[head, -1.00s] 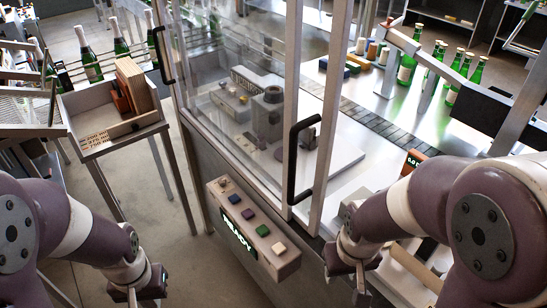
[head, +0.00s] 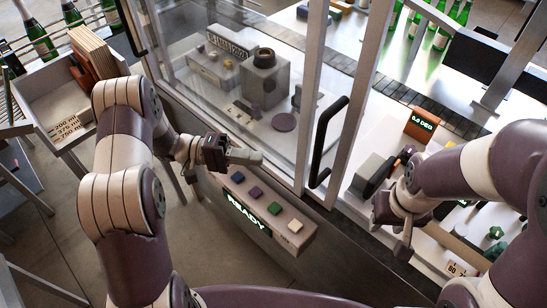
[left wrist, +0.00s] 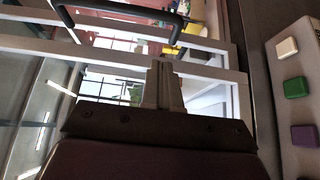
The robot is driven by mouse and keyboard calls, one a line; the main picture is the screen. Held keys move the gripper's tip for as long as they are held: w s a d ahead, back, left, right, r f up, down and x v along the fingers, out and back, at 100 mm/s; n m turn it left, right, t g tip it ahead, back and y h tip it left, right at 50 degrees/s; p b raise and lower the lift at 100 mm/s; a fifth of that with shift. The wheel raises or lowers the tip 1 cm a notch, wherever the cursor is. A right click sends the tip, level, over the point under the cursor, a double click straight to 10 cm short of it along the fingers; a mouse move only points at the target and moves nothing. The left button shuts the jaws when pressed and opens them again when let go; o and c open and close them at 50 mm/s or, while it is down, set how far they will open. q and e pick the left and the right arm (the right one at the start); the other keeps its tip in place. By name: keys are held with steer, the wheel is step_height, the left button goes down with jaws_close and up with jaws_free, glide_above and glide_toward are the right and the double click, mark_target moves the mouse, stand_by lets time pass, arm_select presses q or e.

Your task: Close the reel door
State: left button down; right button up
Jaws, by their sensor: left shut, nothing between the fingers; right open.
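A clear framed door (head: 230,100) fronts the machine, with a black bar handle (head: 327,142) near its right edge. I cannot tell whether it is the reel door, or whether it is fully closed. My left gripper (head: 256,157) is shut and empty. It is in front of the lower glass, left of the handle and above the button box. In the left wrist view, its fingers (left wrist: 163,88) are together, with the black handle (left wrist: 125,18) beyond them and white frame bars behind. My right gripper (head: 398,232) is open, pointing down over the right-hand bench.
A button box (head: 275,225) with a lit READY sign juts out below the glass. An orange display (head: 423,124) reads 0.0 DEG on the right. A second black handle (head: 133,28) is at upper left.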

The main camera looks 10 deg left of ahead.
arm_select(q)
steer(key=s+d+p, duration=0.2)
steer(key=d+p, duration=0.3)
steer(key=d, duration=0.5)
steer(key=shift+s+d+f+p, duration=0.15)
steer(key=shift+s+d+p, duration=0.1)
steer(key=shift+d+p, duration=0.1)
steer(key=shift+d, duration=0.1)
